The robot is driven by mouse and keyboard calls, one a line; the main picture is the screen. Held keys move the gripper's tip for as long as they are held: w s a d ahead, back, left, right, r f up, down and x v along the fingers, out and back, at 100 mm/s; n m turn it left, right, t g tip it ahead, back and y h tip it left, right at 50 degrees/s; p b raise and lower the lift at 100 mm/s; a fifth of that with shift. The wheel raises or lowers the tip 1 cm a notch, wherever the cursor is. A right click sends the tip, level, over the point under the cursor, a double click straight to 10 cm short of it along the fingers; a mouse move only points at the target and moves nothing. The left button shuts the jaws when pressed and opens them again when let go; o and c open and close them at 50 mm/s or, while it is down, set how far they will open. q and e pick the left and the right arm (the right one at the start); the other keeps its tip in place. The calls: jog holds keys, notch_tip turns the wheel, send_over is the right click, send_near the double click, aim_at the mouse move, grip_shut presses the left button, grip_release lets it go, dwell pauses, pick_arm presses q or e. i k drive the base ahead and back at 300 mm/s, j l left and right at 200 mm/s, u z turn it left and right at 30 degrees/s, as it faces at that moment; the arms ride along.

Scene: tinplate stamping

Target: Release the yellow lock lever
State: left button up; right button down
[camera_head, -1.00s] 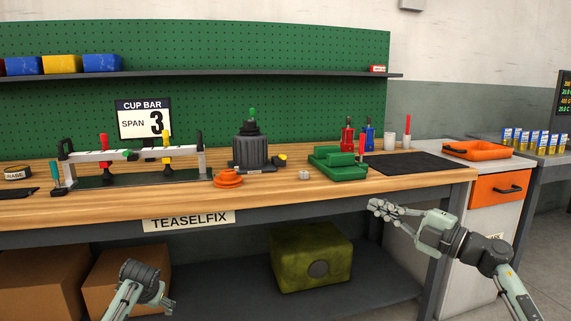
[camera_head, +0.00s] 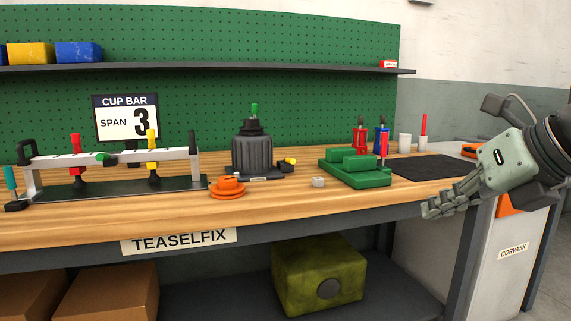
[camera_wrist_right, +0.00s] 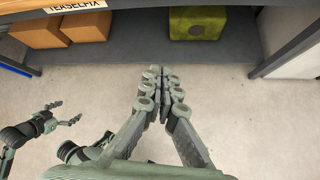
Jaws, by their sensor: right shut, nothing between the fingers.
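The yellow lock lever (camera_head: 152,147) stands upright on the cup bar fixture (camera_head: 110,157), at the left of the workbench. My right gripper (camera_head: 428,209) is in front of the bench's front edge at the right, shut and empty, far from the yellow lever. The right wrist view shows its fingers together (camera_wrist_right: 162,75) above the floor. My left gripper (camera_wrist_right: 68,112) shows at the left of that view; its fingers look spread apart.
A dark cylindrical machine (camera_head: 252,155) and an orange stacked piece (camera_head: 228,188) stand right of the fixture. A green block fixture (camera_head: 355,170) and a dark mat (camera_head: 434,166) lie farther right. Boxes (camera_head: 110,295) sit on the shelf below. The bench's front strip is clear.

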aim_at(290, 161)
jog(key=i+j, duration=0.3)
jog(key=i, duration=0.15)
jog(key=i+j, duration=0.3)
jog(key=i, duration=0.15)
jog(key=i+j, duration=0.3)
jog(key=i, duration=0.1)
